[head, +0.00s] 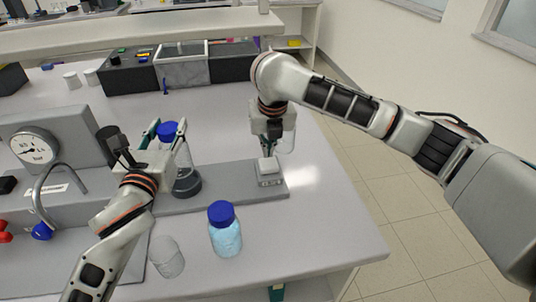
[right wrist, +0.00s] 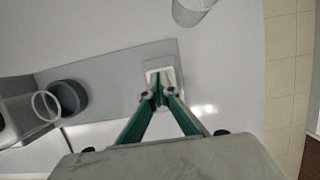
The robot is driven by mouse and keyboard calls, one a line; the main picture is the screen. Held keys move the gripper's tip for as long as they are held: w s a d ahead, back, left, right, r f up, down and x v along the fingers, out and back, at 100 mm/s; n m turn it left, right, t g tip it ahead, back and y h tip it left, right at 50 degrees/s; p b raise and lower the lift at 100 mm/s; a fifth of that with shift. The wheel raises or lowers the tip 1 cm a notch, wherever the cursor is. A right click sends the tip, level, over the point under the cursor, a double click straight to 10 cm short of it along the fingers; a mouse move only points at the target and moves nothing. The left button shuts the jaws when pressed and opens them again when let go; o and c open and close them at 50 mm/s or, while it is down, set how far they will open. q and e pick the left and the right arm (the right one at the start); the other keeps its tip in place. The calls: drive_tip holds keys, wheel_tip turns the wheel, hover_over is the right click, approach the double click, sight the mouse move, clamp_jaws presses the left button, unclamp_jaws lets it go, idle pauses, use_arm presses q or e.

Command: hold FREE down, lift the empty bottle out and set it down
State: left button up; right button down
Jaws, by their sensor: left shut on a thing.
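The empty clear bottle with a blue cap (head: 168,132) is in my left gripper (head: 160,142), whose fingers are shut around its upper part. The bottle seems raised above the dark round socket (head: 187,186); in the right wrist view its base rim (right wrist: 45,106) shows beside the socket (right wrist: 68,97), which looks empty. My right gripper (head: 269,149) points down over the pale FREE button (head: 268,165). In the right wrist view its fingertips (right wrist: 160,95) are together on or just above the button plate (right wrist: 160,74); contact is hard to tell.
A blue-capped bottle with light blue contents (head: 225,231) and a clear beaker (head: 166,257) stand at the front. Another clear vessel (right wrist: 192,10) stands behind my right gripper. The gauge (head: 34,147) is at left. Bench right of the blue-filled bottle is clear.

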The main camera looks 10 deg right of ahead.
drive_tip(key=shift+r, duration=1.85)
